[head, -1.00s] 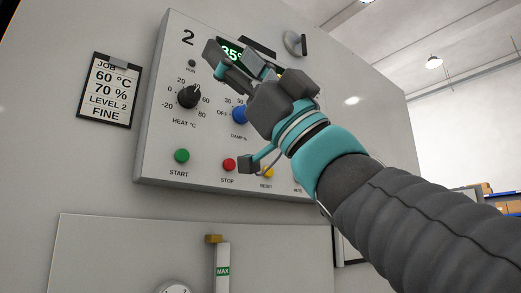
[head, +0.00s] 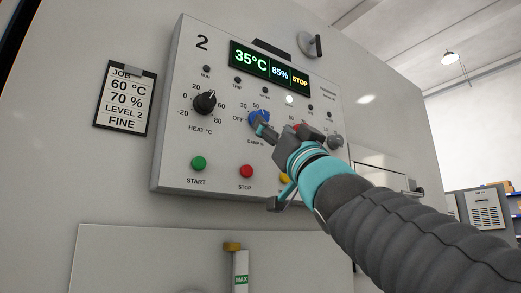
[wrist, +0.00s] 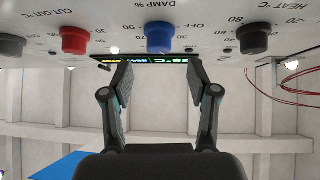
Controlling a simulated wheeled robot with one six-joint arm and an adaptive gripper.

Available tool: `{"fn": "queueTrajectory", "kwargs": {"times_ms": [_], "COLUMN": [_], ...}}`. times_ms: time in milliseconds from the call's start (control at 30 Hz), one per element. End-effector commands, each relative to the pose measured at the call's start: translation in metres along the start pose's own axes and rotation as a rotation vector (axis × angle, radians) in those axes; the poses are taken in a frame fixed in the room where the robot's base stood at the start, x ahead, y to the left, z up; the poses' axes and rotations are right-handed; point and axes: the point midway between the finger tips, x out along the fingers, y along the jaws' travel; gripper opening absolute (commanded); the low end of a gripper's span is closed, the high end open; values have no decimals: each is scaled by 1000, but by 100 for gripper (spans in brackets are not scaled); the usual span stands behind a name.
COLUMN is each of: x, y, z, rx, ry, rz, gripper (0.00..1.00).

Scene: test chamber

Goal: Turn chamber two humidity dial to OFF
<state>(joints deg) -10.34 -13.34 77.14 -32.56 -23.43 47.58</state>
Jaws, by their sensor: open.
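The blue DAMP % humidity dial (head: 257,118) is on the panel marked 2 (head: 183,140), with OFF printed at its left and numbers above it. Its pointer direction is not clear. My gripper (head: 268,130) is just in front of the dial at its lower right and partly covers it. In the wrist view, which is upside down, the blue dial (wrist: 159,38) lines up with the gap between the two spread fingers of my gripper (wrist: 160,78), beyond their tips. The fingers hold nothing and look apart from the dial. The display (head: 270,67) reads 35°C, 85% and STOP.
The black HEAT °C dial (head: 204,102) is left of the blue one. A red knob (wrist: 75,40) is on its other side. Green START (head: 198,163) and red STOP (head: 246,171) buttons are below. A job card (head: 124,97) hangs left of the panel.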

Motion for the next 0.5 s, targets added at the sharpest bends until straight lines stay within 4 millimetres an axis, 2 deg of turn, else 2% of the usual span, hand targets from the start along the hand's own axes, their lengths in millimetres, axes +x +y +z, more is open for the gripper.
{"fn": "queueTrajectory", "kwargs": {"times_ms": [33,200,333,500], "x": [12,39,53,60], "y": [0,0,0,0], "z": [0,0,0,0], "rx": [1,1,0,0], "ry": [-1,-1,0,-1], "rz": [0,0,-1,0], "gripper": [60,60,60,60]}}
